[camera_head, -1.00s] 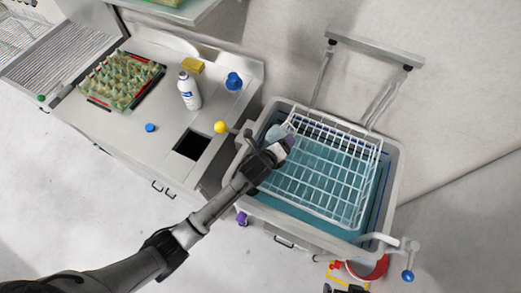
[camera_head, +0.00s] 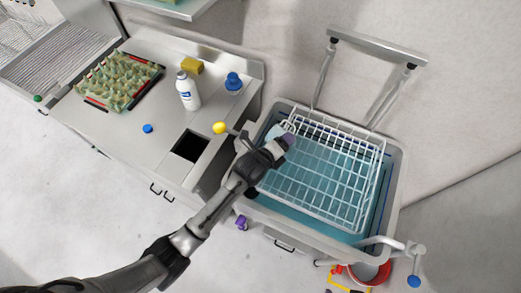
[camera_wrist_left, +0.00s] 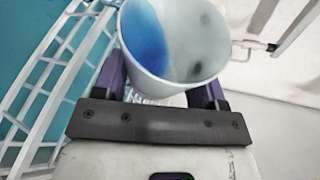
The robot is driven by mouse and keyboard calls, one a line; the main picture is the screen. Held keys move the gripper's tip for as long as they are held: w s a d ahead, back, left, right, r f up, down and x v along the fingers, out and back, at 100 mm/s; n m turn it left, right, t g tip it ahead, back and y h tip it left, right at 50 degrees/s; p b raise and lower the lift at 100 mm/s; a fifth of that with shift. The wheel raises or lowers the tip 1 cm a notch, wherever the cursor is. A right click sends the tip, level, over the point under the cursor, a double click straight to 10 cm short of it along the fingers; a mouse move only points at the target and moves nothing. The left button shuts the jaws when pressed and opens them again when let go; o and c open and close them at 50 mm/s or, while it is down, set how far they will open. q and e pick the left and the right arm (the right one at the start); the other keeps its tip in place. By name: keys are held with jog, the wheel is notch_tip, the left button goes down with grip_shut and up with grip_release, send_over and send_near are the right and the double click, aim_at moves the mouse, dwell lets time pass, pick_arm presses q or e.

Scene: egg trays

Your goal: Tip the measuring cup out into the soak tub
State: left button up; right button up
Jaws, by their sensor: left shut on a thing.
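The soak tub (camera_head: 394,200) is a grey wheeled tub with blue-green liquid and a white wire rack (camera_head: 335,205) inside it. My left gripper (camera_head: 284,146) is over the tub's upper left part. It is shut on the measuring cup (camera_head: 277,131), a pale translucent cup partly hidden by the gripper in the head view. In the left wrist view the cup (camera_wrist_left: 205,62) stands between the purple fingers, its wide mouth facing the camera. A blue patch and a small dark spot show inside it; I cannot tell whether the blue is liquid. My right gripper is out of view.
A counter (camera_head: 120,135) at the left holds a green egg tray (camera_head: 118,80), a white bottle (camera_head: 188,92), a yellow sponge (camera_head: 192,66) and a blue object (camera_head: 233,82). A yellow ball (camera_head: 219,128) sits close to the tub's left edge.

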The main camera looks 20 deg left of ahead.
pick_arm(q)
jog(key=shift+f+b, duration=0.3)
jog(key=shift+b, duration=0.25)
jog(key=shift+w+a+r+n, duration=0.1)
jog(key=shift+r+n, duration=0.05)
jog(key=shift+n, duration=0.25)
jog(key=shift+d+h+b, duration=0.2)
jog(key=shift+h+b, duration=0.1)
jog(key=shift+b, duration=0.15)
jog(key=shift+f+b, duration=0.2)
jog(key=shift+b, duration=0.1)
jog(key=shift+a+r+n, duration=0.15)
jog(key=shift+a+n, duration=0.1)
jog(key=shift+n, duration=0.05)
jog(key=shift+a+r+n+h+b, duration=0.15)
jog(key=shift+r+n+h+b, duration=0.25)
jog(key=shift+b, duration=0.45)
jog(key=shift+r+n+t+h, duration=0.1)
jog(key=shift+n+t+h, duration=0.2)
jog(key=shift+a+r+n, duration=0.1)
jog(key=shift+r+n, duration=0.15)
jog(key=shift+n, duration=0.15)
jog(key=shift+f+h+b, duration=0.1)
jog(key=shift+h+b, duration=0.2)
jog(key=shift+b, duration=0.05)
